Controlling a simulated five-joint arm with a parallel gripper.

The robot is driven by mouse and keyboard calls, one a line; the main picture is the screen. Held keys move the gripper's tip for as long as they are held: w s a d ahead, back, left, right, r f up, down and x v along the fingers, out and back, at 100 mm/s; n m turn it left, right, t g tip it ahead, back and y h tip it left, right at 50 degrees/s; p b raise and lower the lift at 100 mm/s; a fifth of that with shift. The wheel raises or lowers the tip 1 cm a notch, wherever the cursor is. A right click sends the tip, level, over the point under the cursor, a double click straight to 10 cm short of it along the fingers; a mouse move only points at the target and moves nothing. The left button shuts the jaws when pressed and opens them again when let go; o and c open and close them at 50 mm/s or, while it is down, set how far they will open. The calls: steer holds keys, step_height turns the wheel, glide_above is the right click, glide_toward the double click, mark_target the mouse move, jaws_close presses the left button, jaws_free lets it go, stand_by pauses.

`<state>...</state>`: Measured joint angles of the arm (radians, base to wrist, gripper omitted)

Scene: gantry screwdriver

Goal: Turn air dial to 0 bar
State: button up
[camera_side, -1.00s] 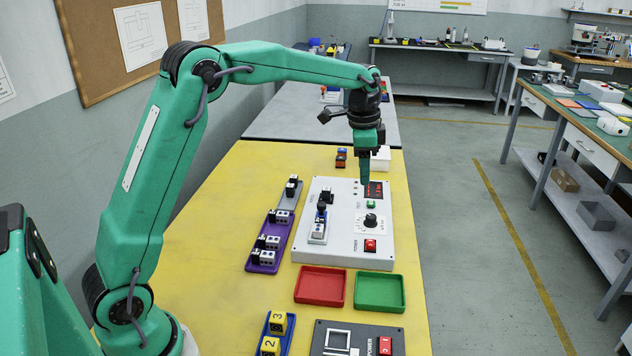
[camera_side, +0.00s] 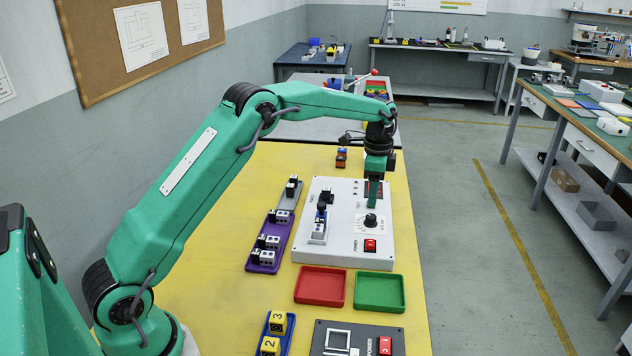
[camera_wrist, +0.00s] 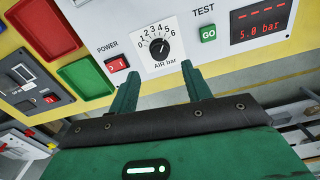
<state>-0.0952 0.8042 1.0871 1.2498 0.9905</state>
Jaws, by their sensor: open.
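The air dial is a black knob on a white plate marked 0 to 6. It shows in the side view (camera_side: 371,220) and the wrist view (camera_wrist: 159,47), labelled "AIR bar". The display (camera_wrist: 264,22) reads 5.0 bar in red. My gripper (camera_side: 373,203) is above the white panel, just behind the dial in the side view. In the wrist view my two fingers (camera_wrist: 160,85) are apart and empty. The knob lies beyond their tips, roughly between them, with no visible contact. The display is partly hidden by my gripper in the side view.
A red power switch (camera_side: 370,245) and green GO button (camera_wrist: 208,33) flank the dial. A small driver unit (camera_side: 319,228) stands on the panel's left. Red (camera_side: 320,287) and green (camera_side: 379,292) trays lie in front. A purple rack (camera_side: 271,242) stands left on the yellow table.

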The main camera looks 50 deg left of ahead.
mark_target(371, 216)
steer(key=shift+f, duration=3.5)
steer(key=c, duration=1)
